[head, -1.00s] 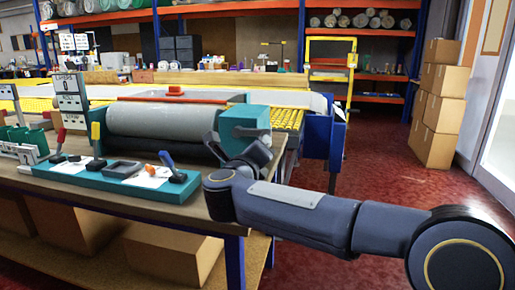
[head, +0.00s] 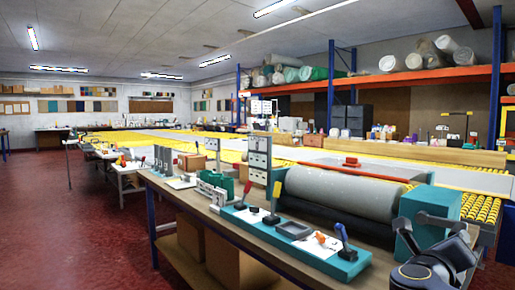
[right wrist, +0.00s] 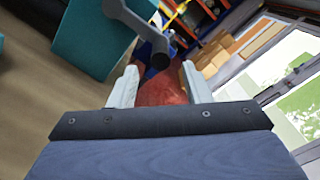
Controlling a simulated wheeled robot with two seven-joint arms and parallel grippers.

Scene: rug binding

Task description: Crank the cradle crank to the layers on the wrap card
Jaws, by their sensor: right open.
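The grey roll (head: 340,190) lies in the teal cradle on the bench. The teal crank box (head: 408,220) is at its right end and also shows in the right wrist view (right wrist: 90,35). The dark crank (right wrist: 128,15) reaches out from the box, its rounded end (right wrist: 160,60) near the gap between my right fingertips; I cannot tell whether it is between them. My right gripper (right wrist: 159,70) is open; its arm comes in at the head view's lower right. My left gripper is not in view. White cards (head: 316,243) lie on a teal tray; their print is unreadable.
The teal tray (head: 338,262) with levers stands along the bench front. An upright counter panel (head: 258,160) stands left of the roll. Yellow roller tables lie behind. Boxes sit under the bench; open red floor (head: 70,230) is at left.

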